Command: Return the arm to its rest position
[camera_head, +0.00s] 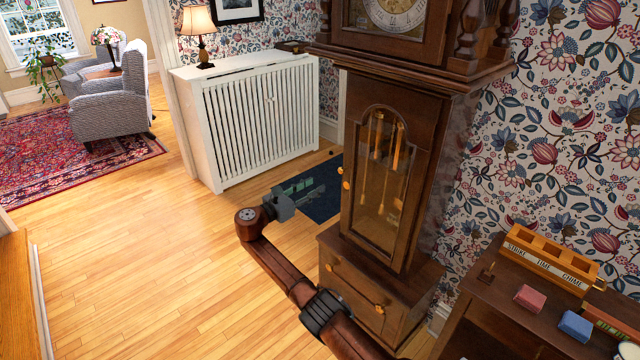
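My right arm reaches in from the bottom edge, past the front of the tall clock, and bends at an elbow-like joint. My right gripper (308,190) is in front of the white slatted radiator cover, over the dark blue floor mat (322,205). Its two fingers look apart, with nothing seen between them. It is left of the clock case (420,150) and does not appear to touch it. My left gripper is out of view.
The clock's narrow door (383,180) looks closed. At right, a dark side table (475,290) bears a wooden rack (550,258) marked STRIKE, TIME, CHIME, plus a red block (529,298) and a blue block (575,325). The wooden floor (140,260) at left is clear.

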